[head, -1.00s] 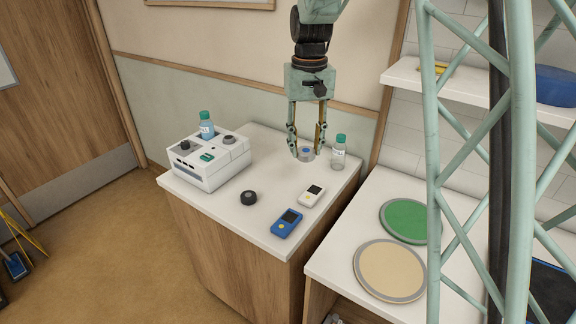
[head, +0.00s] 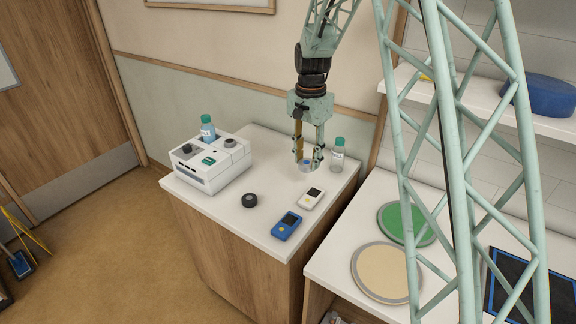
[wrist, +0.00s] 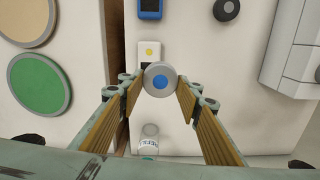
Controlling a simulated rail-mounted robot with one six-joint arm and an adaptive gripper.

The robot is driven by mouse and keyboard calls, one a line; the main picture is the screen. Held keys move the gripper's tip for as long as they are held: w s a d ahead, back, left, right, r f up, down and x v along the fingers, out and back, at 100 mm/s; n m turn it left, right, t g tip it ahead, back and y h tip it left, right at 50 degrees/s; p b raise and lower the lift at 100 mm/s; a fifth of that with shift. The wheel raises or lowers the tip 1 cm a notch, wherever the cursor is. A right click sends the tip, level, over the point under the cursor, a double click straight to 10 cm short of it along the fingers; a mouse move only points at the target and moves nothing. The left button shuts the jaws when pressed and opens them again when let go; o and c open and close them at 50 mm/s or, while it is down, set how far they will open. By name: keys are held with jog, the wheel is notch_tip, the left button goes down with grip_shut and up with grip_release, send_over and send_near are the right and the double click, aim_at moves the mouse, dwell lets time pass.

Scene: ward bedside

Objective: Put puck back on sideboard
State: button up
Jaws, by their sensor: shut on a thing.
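A grey puck with a blue centre (wrist: 160,79) is between my gripper's fingertips in the wrist view. My gripper (head: 308,162) is shut on it, pointing down over the back part of the white-topped sideboard (head: 222,212). In the head view the puck (head: 305,164) shows low between the fingers, at or just above the top; I cannot tell whether it touches. A clear bottle with a green cap (head: 337,156) stands close to the right of the gripper.
A black puck (head: 249,199), a blue meter (head: 286,226) and a white meter (head: 312,198) lie in front. A lower counter with green (head: 402,223) and tan (head: 380,272) discs is at right.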

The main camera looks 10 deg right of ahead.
aim_at(310, 166)
jog(key=shift+w+d+f+m+p, duration=0.45)
jog(key=shift+w+f+m+p, duration=0.2)
jog(key=shift+f+m, duration=0.9)
jog(key=shift+w+d+f+m+p, duration=0.65)
jog(key=shift+f+m, duration=0.55)
jog(key=shift+m, duration=0.6)
jog(key=shift+w+d+f+m+p, duration=0.3)
jog(key=shift+w+f+m+p, duration=0.3)
jog(key=shift+f+m, duration=0.95)
jog(key=shift+w+r, duration=0.1)
jog(key=w+a, duration=0.1)
jog(key=w, duration=0.4)
jog(key=w+a+f, duration=0.1)
jog(key=w+a, duration=0.1)
jog(key=w, duration=0.3)
jog(key=w+a+p, duration=0.1)
jog(key=w+a, duration=0.1)
jog(key=w, duration=0.3)
jog(key=shift+w+f, duration=0.1)
jog(key=shift+f, duration=0.15)
jog(key=shift+f, duration=0.1)
jog(key=shift+f, duration=1.6)
jog(key=shift+f, duration=0.15)
